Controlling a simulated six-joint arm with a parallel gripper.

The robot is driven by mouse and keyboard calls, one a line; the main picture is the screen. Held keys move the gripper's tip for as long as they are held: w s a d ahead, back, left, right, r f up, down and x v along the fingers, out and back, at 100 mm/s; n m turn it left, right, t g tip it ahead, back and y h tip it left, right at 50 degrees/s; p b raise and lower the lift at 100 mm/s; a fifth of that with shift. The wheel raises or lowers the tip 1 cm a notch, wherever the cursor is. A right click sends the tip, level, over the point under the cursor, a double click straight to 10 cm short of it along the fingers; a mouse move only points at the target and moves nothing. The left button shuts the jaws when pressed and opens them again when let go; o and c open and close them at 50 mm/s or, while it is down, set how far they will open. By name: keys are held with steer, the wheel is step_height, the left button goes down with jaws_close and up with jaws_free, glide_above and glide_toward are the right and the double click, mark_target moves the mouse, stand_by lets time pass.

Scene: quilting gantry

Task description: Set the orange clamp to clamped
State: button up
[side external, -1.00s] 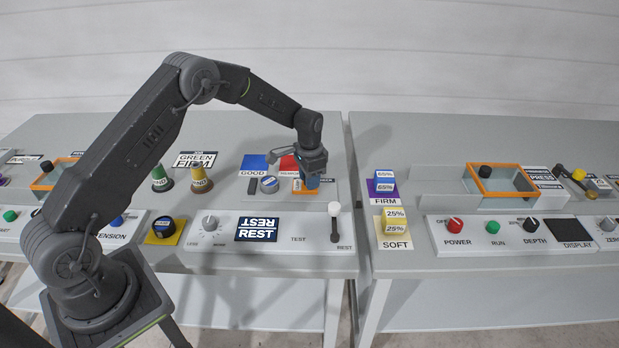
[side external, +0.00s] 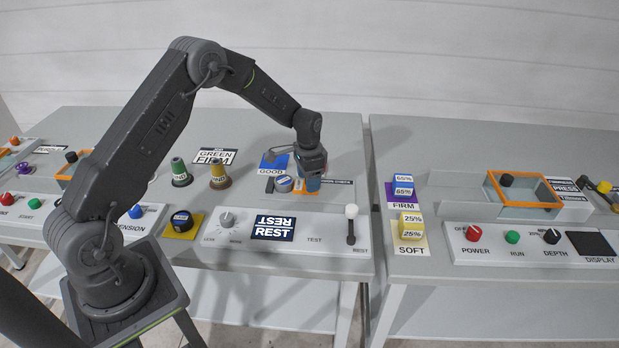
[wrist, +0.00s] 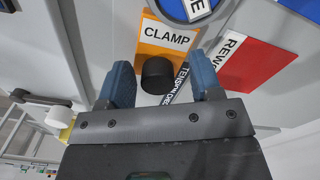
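The orange clamp plate (wrist: 165,38), marked CLAMP, shows in the wrist view with a round black knob (wrist: 158,76) at its lower edge. My gripper (wrist: 161,70) has its two blue fingers apart, one on each side of the knob, with visible gaps to both. In the side view my gripper (side external: 312,186) points down at the back panel and hides most of the clamp. I cannot tell from there how far the fingertips are above the plate.
A blue round dial (wrist: 186,6) and a red card (wrist: 256,64) lie close around the clamp. Green (side external: 181,173) and yellow (side external: 219,175) thread cones stand left of my gripper. A white-tipped lever (side external: 351,225) stands on the front panel.

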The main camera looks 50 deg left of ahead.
step_height(320, 180, up, 14)
stand_by(0.6)
steer(key=shift+f, duration=0.1)
steer(key=s+d+r+n+t, duration=0.25)
steer(key=s+d+r, duration=0.55)
steer(key=s+r, duration=0.45)
steer(key=s+d+r+n+t, duration=0.1)
steer(key=s+d+t, duration=0.2)
steer(key=s, duration=1.4)
steer(key=shift+s+d, duration=0.4)
steer(key=shift+d, duration=0.65)
